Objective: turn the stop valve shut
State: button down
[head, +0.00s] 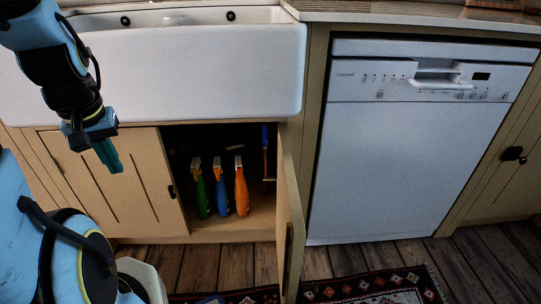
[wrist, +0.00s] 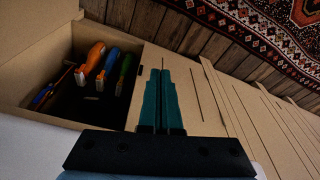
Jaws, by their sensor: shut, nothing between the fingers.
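The sink cabinet (head: 234,224) stands open below the white sink. Inside it, at the upper right, a thin orange-brown pipe with a blue part (head: 265,138) shows, which looks like the stop valve; it is small and dark, and I cannot tell its handle position. In the wrist view the blue and orange part (wrist: 43,96) lies at the left of the cabinet opening. My gripper (head: 112,165) is outside the cabinet, in front of the closed left door and left of the opening. Its green fingers (wrist: 160,76) are together and empty, apart from the valve.
Green (head: 200,192), blue (head: 221,192) and orange (head: 242,192) bottles stand inside the cabinet, left of the pipe. The open door (head: 290,215) juts out at the right of the opening. A white dishwasher (head: 410,160) is further right. A patterned rug (head: 380,290) lies on the floor.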

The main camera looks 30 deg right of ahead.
jog(key=w+d+f+m+t+h+b, duration=0.1)
jog(key=w+d+f+m+t+b, duration=0.2)
jog(key=f+b, duration=0.5)
jog(key=w+d+f+m+b, duration=0.2)
jog(key=w+d+f+b, duration=0.2)
jog(key=w+f+b, duration=0.45)
jog(key=m+t+h+b, duration=0.2)
jog(key=m+t+h, duration=0.75)
jog(key=m, duration=1.05)
send_near(265, 138)
jog(key=w+d+r+g+h, duration=0.2)
jog(key=w+d+r, duration=0.1)
jog(key=w+d, duration=0.2)
jog(key=shift+w+d, duration=0.15)
jog(key=shift+d, duration=0.4)
